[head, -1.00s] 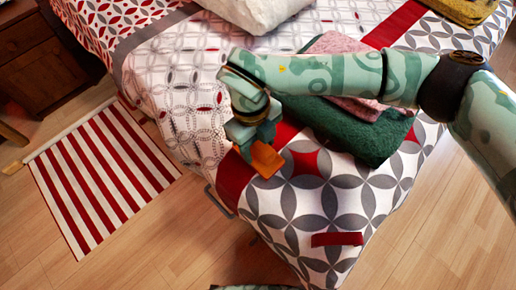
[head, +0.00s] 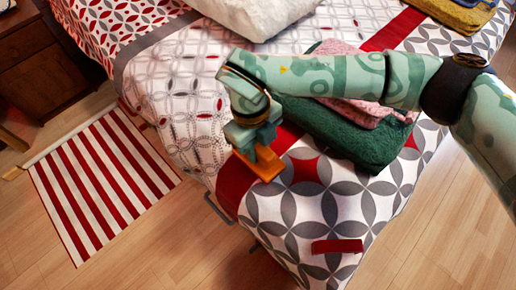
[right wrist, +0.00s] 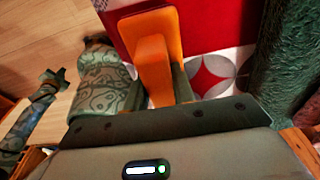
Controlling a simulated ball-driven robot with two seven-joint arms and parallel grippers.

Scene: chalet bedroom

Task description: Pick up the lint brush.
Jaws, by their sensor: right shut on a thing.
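The lint brush is the orange thing (head: 264,164) at the near end of the bed. My right gripper (head: 254,147) points down at it from above and is shut on its narrow part. In the right wrist view the orange brush (right wrist: 153,50) runs up from between the two fingers (right wrist: 158,92), its wider part over the red band of the bedspread. I cannot tell whether the brush still touches the bed. My left gripper does not show in the head view.
A folded green towel (head: 345,135) and a pink one (head: 375,108) lie beside the gripper. A small dark red item (head: 337,246) lies near the bed's front edge. A white pillow (head: 255,15) is behind. A striped rug (head: 100,180) lies on the floor at left.

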